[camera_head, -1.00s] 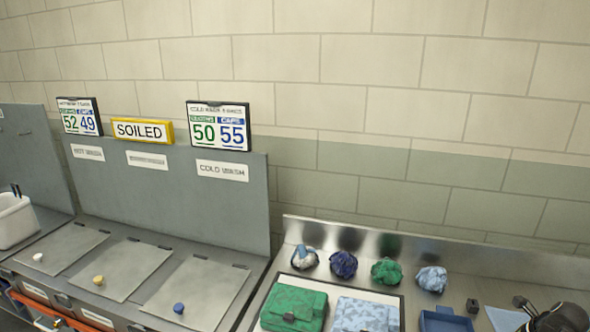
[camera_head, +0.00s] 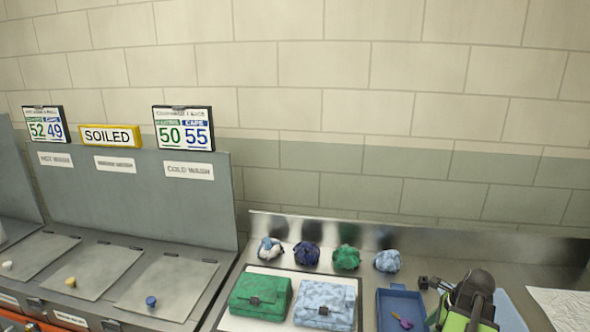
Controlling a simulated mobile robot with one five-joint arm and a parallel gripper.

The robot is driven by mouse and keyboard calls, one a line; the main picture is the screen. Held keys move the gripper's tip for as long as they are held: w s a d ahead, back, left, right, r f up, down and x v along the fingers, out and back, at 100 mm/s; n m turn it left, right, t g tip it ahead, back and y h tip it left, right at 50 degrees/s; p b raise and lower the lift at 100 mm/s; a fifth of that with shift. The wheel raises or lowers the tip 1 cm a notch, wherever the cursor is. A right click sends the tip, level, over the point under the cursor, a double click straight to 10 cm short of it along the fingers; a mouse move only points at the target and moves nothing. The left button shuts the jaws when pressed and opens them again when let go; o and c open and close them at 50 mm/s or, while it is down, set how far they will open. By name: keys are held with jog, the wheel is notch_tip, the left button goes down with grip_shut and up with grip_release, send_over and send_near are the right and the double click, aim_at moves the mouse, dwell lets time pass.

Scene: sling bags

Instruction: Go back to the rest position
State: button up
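At the lower right edge of the picture is a black and lime-green shape (camera_head: 470,303) that looks like part of my arm. My gripper's fingertips cannot be made out, so whether it is open, shut or holding something does not show. A green folded bag (camera_head: 260,296) and a light blue patterned bag (camera_head: 325,304) lie side by side on a pale dark-edged mat (camera_head: 300,275) on the metal counter. Crumpled bundles lie behind them: white and blue (camera_head: 270,250), navy (camera_head: 306,254), green (camera_head: 346,257) and light blue (camera_head: 387,261).
A blue tray (camera_head: 386,297) holds a small purple and yellow item (camera_head: 402,321). White sheets (camera_head: 560,305) lie at right. At left, lidded bins (camera_head: 168,288) stand below a SOILED sign (camera_head: 110,135). A tiled wall closes the back.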

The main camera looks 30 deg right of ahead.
jog(key=w+a+f+n+g, duration=0.1)
jog(key=w+a+n, duration=0.75)
jog(key=a, duration=0.45)
jog(key=w+a+f+n+g, duration=0.1)
jog(key=w+a+n+g, duration=0.1)
jog(key=w+a+n, duration=0.9)
jog(key=w+a+n+h+b, duration=0.1)
jog(key=a+n, duration=0.8)
jog(key=a, duration=1.4)
jog(key=shift+a+f+g, duration=0.3)
